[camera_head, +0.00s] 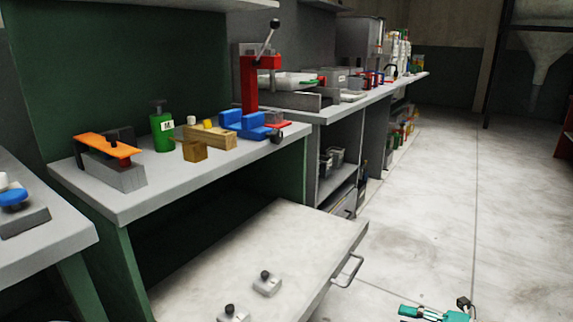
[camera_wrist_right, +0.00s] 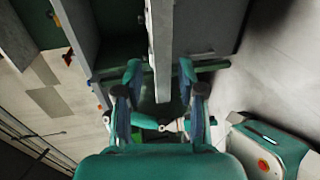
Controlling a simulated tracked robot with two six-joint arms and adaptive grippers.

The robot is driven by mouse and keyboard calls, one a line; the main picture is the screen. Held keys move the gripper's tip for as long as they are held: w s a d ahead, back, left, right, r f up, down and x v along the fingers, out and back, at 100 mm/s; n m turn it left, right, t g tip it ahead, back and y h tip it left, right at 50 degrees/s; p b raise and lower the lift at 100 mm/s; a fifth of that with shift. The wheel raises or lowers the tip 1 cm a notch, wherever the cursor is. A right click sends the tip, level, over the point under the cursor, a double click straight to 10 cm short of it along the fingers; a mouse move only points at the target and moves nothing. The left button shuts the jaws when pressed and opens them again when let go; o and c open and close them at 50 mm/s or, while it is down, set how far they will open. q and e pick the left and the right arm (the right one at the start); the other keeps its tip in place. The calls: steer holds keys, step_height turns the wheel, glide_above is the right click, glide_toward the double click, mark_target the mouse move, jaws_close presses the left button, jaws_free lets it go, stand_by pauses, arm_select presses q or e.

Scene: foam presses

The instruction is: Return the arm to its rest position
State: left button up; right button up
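My right gripper (camera_wrist_right: 159,75) shows in the right wrist view with its two fingers spread apart. Nothing is held between them. A grey upright panel edge appears beyond the gap between the fingers; its distance is unclear. In the head view, only a small teal part shows at the bottom right edge, and I cannot tell which part of me it is. My left gripper is in neither view.
A grey bench (camera_head: 140,207) carries an orange-topped block (camera_head: 108,146), a green bottle (camera_head: 162,131), a blue vise (camera_head: 245,124) and a red lever press (camera_head: 262,80). A pale cart top (camera_head: 270,245) with a handle stands before it. Open floor (camera_head: 450,200) lies right.

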steer(key=s+a+r+m+t+h+p, duration=0.2)
steer(key=a+r+m+p, duration=1)
steer(key=a+r+p, duration=1.1)
steer(key=s+d+f+m+g+h+p, duration=0.2)
steer(key=s+f+m, duration=0.3)
steer(key=s, duration=0.3)
steer(key=s+d+f+m+g+h+p, duration=0.2)
steer(key=s+f+m+g+p, duration=0.2)
steer(key=s+m, duration=0.4)
steer(key=s+d+f+m+g+h+p, duration=0.3)
steer(key=s+f+m, duration=0.3)
steer(key=s, duration=0.3)
steer(key=shift+f+m+g, duration=0.3)
steer(key=shift+m, duration=0.1)
steer(key=shift+a, duration=0.1)
